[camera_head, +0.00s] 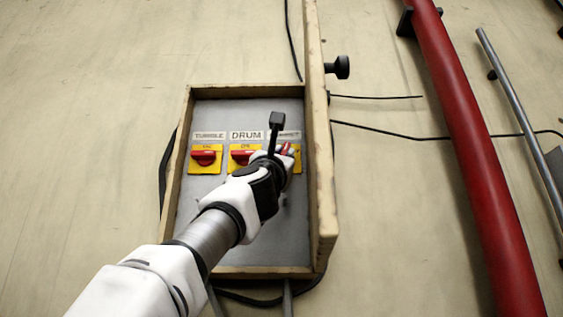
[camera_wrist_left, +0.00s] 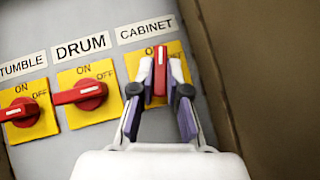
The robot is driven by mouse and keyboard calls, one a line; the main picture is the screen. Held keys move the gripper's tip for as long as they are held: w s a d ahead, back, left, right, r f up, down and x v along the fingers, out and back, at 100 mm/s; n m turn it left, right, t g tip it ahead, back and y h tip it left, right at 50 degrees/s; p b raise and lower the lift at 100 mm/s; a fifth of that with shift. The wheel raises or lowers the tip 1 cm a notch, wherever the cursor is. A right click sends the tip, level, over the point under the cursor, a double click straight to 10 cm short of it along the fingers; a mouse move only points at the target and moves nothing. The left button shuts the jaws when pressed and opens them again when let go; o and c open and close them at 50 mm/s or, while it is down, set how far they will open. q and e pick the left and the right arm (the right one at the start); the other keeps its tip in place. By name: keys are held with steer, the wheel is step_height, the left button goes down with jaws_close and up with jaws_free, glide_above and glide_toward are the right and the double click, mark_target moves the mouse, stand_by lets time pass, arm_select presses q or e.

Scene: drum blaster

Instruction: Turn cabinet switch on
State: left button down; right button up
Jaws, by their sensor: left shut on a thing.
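The cabinet switch, a red knob (camera_wrist_left: 159,72) on a yellow plate (camera_wrist_left: 177,49), sits under the CABINET label in the left wrist view. Its handle points up, roughly upright in that view. My left gripper (camera_wrist_left: 160,82) is shut on this knob, one finger on each side. In the head view my left gripper (camera_head: 284,155) covers much of the cabinet switch, on the right of the row. My right gripper is not in view.
The DRUM switch (camera_wrist_left: 80,95) and TUMBLE switch (camera_wrist_left: 20,112) sit to the left, handles sideways. The wooden box (camera_head: 187,130) surrounds the panel. Its open door (camera_head: 318,130) stands close right of my gripper. A red pipe (camera_head: 465,150) runs farther right.

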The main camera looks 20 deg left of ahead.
arm_select(q)
steer(key=shift+w+n+y, duration=0.1)
steer(key=shift+n+y, duration=1.8)
steer(key=shift+n, duration=0.2)
steer(key=shift+d+f+n, duration=0.1)
steer(key=shift+n, duration=0.2)
steer(key=c, duration=1.2)
jaws_free()
steer(key=shift+w, duration=0.15)
steer(key=shift+o, duration=0.2)
